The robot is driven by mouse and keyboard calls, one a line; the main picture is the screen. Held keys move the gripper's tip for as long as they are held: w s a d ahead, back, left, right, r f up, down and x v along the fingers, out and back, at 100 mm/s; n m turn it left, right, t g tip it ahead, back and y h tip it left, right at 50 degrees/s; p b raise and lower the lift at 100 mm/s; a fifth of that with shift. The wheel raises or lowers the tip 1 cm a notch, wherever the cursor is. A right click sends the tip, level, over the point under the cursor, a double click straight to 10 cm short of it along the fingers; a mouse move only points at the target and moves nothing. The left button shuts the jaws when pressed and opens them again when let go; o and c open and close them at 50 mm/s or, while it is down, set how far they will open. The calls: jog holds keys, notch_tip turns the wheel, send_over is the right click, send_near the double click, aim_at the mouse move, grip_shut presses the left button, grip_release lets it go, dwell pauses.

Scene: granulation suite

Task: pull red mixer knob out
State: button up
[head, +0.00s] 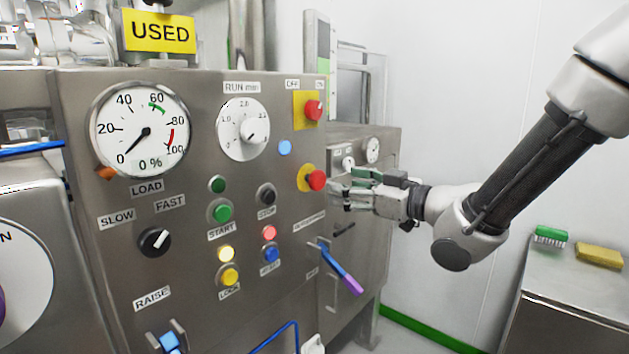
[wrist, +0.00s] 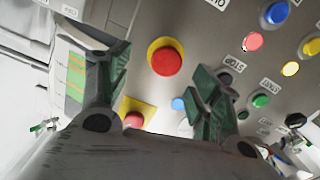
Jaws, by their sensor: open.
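A red mushroom knob (head: 316,180) on a yellow round collar sticks out of the steel panel, right of the black button. In the wrist view the red knob (wrist: 166,61) lies beyond the fingertips, in the gap between them. My gripper (head: 346,193) is open and empty, just right of the knob in the head view, pointing at the panel. No contact with the knob shows. A second red knob (head: 313,110) sits on a square yellow plate above, under an OFF/ON label. It also shows in the wrist view (wrist: 133,120).
The panel (head: 190,260) carries a load gauge (head: 140,130), a timer dial (head: 243,130) and several coloured buttons. A purple-and-blue lever (head: 340,270) juts out below the knob. A steel table (head: 580,300) with brushes stands at right.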

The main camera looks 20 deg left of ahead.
aim_at(320, 180)
jog(key=shift+y, duration=0.3)
jog(key=x, duration=0.5)
jog(key=s+x, duration=0.1)
jog(key=x, duration=0.2)
jog(key=shift+a, duration=0.25)
